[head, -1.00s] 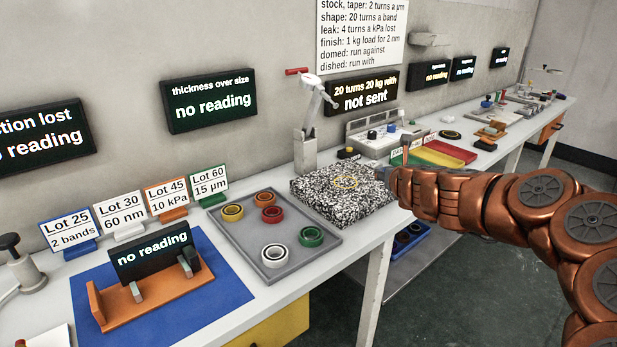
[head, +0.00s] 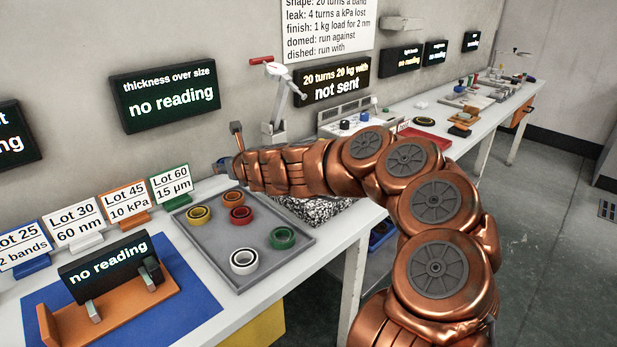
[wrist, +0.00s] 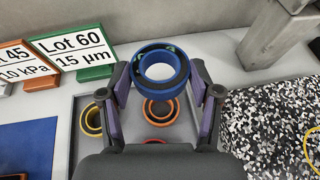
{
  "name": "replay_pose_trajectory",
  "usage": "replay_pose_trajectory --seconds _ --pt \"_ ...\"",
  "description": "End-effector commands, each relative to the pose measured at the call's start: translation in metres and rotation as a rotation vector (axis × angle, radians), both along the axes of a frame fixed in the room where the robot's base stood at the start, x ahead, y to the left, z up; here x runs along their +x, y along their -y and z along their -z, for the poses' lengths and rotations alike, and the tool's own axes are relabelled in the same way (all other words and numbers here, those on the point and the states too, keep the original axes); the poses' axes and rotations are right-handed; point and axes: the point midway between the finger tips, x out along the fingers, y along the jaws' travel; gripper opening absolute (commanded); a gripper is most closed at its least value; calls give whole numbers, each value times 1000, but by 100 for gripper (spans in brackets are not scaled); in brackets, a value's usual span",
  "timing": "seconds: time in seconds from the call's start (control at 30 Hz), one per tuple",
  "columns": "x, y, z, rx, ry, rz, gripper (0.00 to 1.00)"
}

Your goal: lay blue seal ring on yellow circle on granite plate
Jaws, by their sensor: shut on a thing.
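The blue seal ring (wrist: 160,87) is between the two fingers of my gripper (wrist: 162,78) in the wrist view. The gripper is shut on it and holds it up over the back of the grey tray. In the head view my gripper (head: 226,165) is at the tray's back edge, left of the granite plate (head: 318,211), and the ring cannot be made out. My arm covers most of the plate there. The speckled plate (wrist: 265,120) is right of the gripper in the wrist view, with part of the yellow circle (wrist: 309,148) at the picture's edge.
The grey tray (head: 210,245) holds yellow, orange, red, green and white rings. Lot signs (head: 170,184) stand behind it on the left. A grey stand (head: 274,115) rises behind the plate. An orange fixture (head: 110,300) is on a blue mat at left.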

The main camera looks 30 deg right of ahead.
Motion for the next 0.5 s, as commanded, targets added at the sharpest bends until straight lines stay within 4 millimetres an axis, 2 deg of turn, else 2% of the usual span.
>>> replay_pose_trajectory --seconds 0.03,0.2,0.5 --pt "-7 14 2 4 0 -9 27" --pt "-29 42 7 -1 0 -66 27" --pt "-71 79 13 0 -1 -151 27"
